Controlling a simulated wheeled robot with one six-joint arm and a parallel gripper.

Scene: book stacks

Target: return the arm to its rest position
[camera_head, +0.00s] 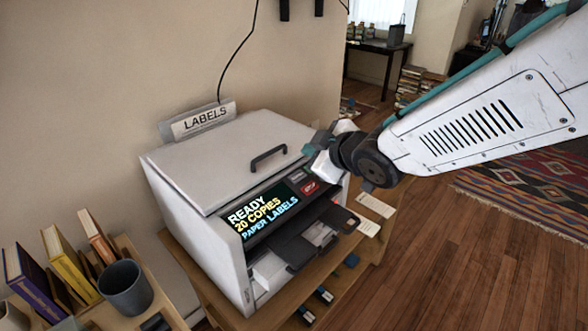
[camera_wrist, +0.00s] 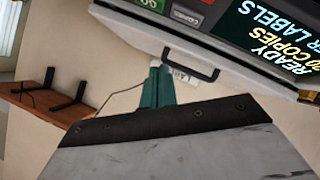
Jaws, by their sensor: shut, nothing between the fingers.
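My arm reaches in from the right in the head view, and my gripper (camera_head: 312,149) is beside the right front of a white label printer (camera_head: 185,160). In the wrist view my gripper's teal fingers (camera_wrist: 158,85) are together, with nothing between them. The printer's lid handle (camera_head: 268,157) and part of its screen (camera_wrist: 275,30) show tilted in the wrist view. The screen (camera_head: 262,213) reads "READY 20 COPIES PAPER LABELS". I cannot tell whether the gripper touches the printer.
The printer stands on a wooden stand (camera_head: 210,308) with label slips (camera_head: 376,205) at its right. A grey cup (camera_head: 125,287) and several books (camera_head: 68,262) are at lower left. A dark table (camera_head: 378,47) and stacked books (camera_head: 415,85) stand behind. Open wooden floor (camera_head: 470,265) lies to the right.

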